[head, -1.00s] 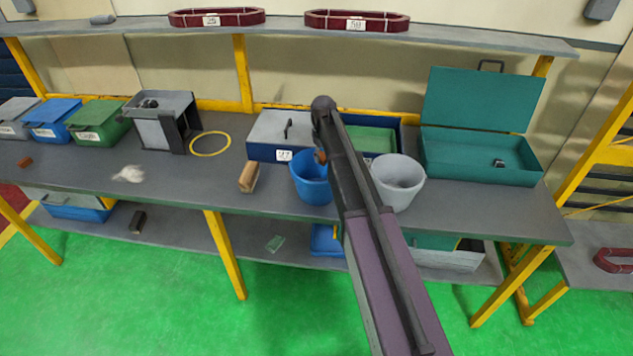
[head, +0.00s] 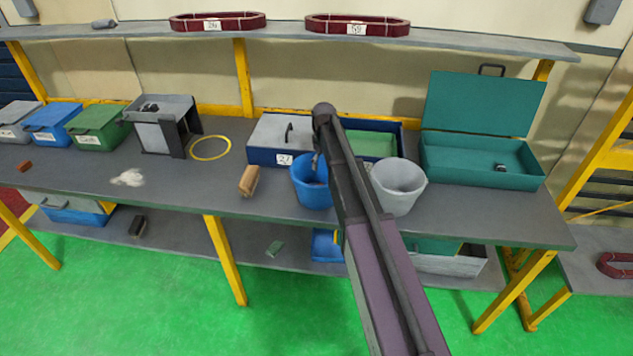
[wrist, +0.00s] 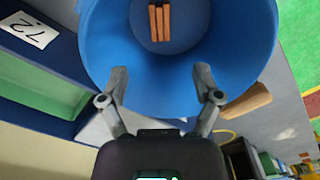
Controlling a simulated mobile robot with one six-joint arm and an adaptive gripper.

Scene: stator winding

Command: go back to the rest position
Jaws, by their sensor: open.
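My gripper (wrist: 160,80) is open and empty in the wrist view, its two fingers spread over the mouth of the blue bucket (wrist: 105,45). Orange-brown sticks (wrist: 160,23) lie together on the bucket's bottom, clear of the fingertips. In the head view my gripper (head: 317,166) is mostly hidden behind my arm, at the blue bucket (head: 308,192) on the workbench (head: 330,208). My arm reaches up from the lower right of that view.
A grey bucket (head: 398,186) stands close right of my arm. A wooden-handled brush (head: 249,181) lies left of the blue bucket. Behind are a blue box with a grey lid (head: 270,137) and an open teal case (head: 480,160). A shelf (head: 470,38) runs above the bench.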

